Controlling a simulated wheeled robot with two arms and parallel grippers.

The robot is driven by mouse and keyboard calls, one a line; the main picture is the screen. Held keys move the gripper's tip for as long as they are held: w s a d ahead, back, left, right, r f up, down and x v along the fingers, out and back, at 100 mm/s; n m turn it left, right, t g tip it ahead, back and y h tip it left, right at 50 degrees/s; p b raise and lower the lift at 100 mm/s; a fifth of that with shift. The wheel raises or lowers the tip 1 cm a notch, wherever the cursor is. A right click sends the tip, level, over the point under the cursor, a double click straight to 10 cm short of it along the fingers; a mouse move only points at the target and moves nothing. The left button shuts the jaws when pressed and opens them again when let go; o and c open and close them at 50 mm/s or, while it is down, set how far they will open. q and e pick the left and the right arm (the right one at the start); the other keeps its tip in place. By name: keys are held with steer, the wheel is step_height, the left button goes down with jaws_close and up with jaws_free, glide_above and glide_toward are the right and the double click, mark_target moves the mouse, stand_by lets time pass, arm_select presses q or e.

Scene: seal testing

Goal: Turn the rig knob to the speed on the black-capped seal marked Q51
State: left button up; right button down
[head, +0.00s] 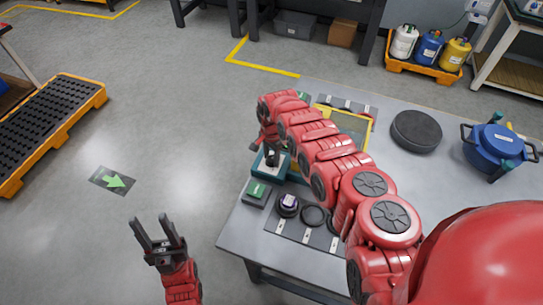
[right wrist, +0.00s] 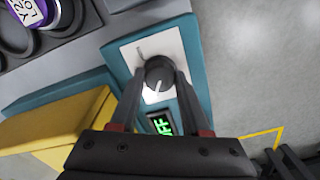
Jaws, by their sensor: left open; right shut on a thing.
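The rig knob (right wrist: 158,73) is a dark round dial with a pale pointer line, on a white plate on the teal rig (right wrist: 202,75). My left gripper (head: 159,238) is open and empty, over the floor left of the table. Seal marks are unreadable in the head view; I cannot pick out Q51.
A seal with a purple and white label (right wrist: 24,12) shows at the wrist view's corner. Round dark seals (head: 313,215) sit along the table's front. A green-marked box (head: 256,192) is beside the rig. A black disc (head: 416,131) and blue pot (head: 493,146) stand at right.

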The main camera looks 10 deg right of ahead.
steer(key=shift+a+r+m+p, duration=0.1)
steer(key=shift+r+m+p, duration=0.15)
steer(key=shift+m, duration=0.55)
steer(key=shift+f+m+p, duration=0.15)
steer(key=shift+m+p, duration=0.15)
steer(key=shift+m, duration=0.7)
steer(key=shift+f+m, duration=0.15)
steer(key=shift+m, duration=0.95)
steer(key=m, duration=0.3)
steer(key=shift+m, duration=0.4)
steer(key=m+b, duration=0.1)
steer(key=m, duration=0.4)
steer(key=shift+m, duration=0.3)
jaws_free()
